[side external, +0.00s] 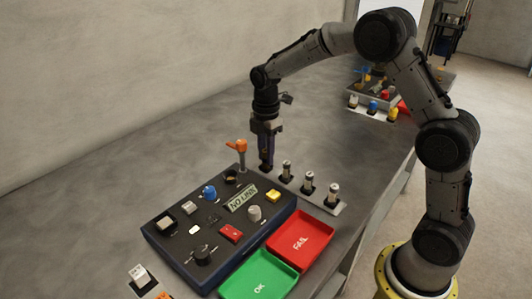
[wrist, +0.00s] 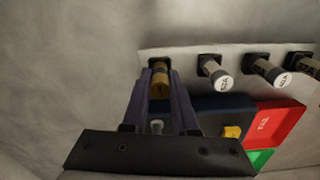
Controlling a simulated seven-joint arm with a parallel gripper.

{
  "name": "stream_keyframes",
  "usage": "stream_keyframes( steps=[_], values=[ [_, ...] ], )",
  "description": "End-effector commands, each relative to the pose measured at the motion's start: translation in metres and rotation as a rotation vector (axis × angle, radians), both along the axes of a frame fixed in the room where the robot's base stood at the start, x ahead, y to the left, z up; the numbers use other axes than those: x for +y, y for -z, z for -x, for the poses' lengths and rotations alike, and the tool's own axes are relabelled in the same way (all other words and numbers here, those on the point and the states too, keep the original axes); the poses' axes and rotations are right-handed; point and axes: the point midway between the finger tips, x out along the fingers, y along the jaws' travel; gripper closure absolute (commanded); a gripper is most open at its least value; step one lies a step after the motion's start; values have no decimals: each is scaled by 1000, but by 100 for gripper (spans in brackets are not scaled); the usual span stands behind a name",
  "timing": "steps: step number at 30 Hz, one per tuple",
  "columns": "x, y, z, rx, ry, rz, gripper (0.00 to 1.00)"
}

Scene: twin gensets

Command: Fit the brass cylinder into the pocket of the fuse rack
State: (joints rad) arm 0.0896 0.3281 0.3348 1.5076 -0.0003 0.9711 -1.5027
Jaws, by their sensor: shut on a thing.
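The fuse rack (side external: 344,208) is a pale strip holding several silver fuses with white caps, each in a black pocket; it also shows in the wrist view (wrist: 186,62). The brass cylinder (wrist: 161,82) is between my gripper's fingers in the wrist view, lined up with the black pocket at the rack's left end. My gripper (side external: 266,168) is shut on it and points down over that end of the rack. The fingers hide the cylinder in the side view. I cannot tell how far its lower end is in the pocket.
A dark blue control panel (side external: 160,238) with knobs, buttons and an orange-topped lever (side external: 238,146) stands close to my gripper. A red FAIL tray (side external: 303,240) and a green OK tray (side external: 258,277) lie in front. The nearest silver fuse (side external: 287,170) stands just right of my gripper.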

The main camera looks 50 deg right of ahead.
Motion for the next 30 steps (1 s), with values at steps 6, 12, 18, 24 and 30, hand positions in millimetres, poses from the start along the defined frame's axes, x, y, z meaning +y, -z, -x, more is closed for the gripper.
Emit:
stream_keyframes(
  steps=[6, 12, 18, 24, 30],
  values=[
    [0, -1, 0, -1, 0, 0, 100],
    [0, 1, 0, -1, 0, 0, 100],
    [0, 4, 0, 0, 0, 0, 100],
    [0, 6, 0, -1, 0, 0, 64],
    [0, 6, 0, 0, 0, 0, 38]
  ],
)
